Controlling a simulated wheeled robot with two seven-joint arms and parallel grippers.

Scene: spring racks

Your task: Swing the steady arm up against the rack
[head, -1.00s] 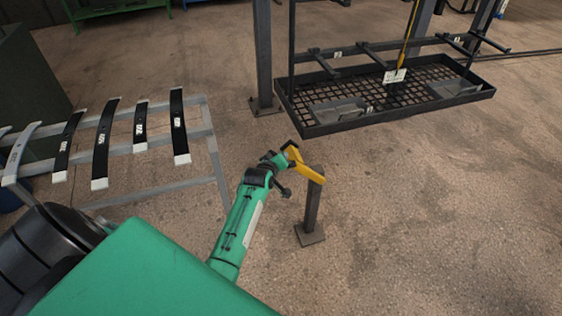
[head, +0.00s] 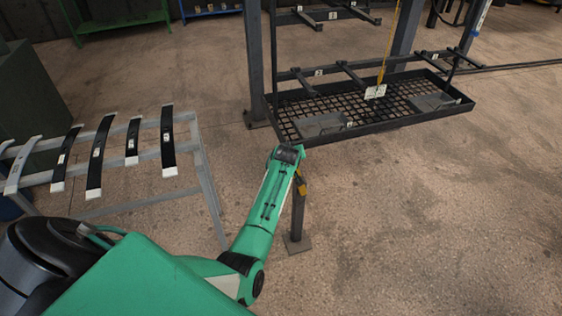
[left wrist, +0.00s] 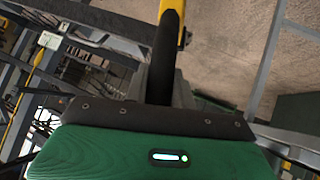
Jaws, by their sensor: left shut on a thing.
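The yellow steady arm (head: 300,185) is at the top of a short dark post on the floor. In the head view most of it is hidden behind my green left arm. In the left wrist view a yellow bar (left wrist: 172,8) runs along the top beside a black grip (left wrist: 166,45). My left gripper (left wrist: 163,95) is shut on the steady arm at this black grip. In the head view the fingers are hidden behind my wrist. The rack (head: 397,124), a black frame with a mesh tray, stands just beyond my wrist. My right gripper is not in view.
A grey stand (head: 207,165) holding several dark leaf springs is at the left. The dark post (head: 297,225) stands on a floor plate in front of the rack. A white tag (head: 375,92) hangs on the rack's yellow cord. The floor at the right is clear.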

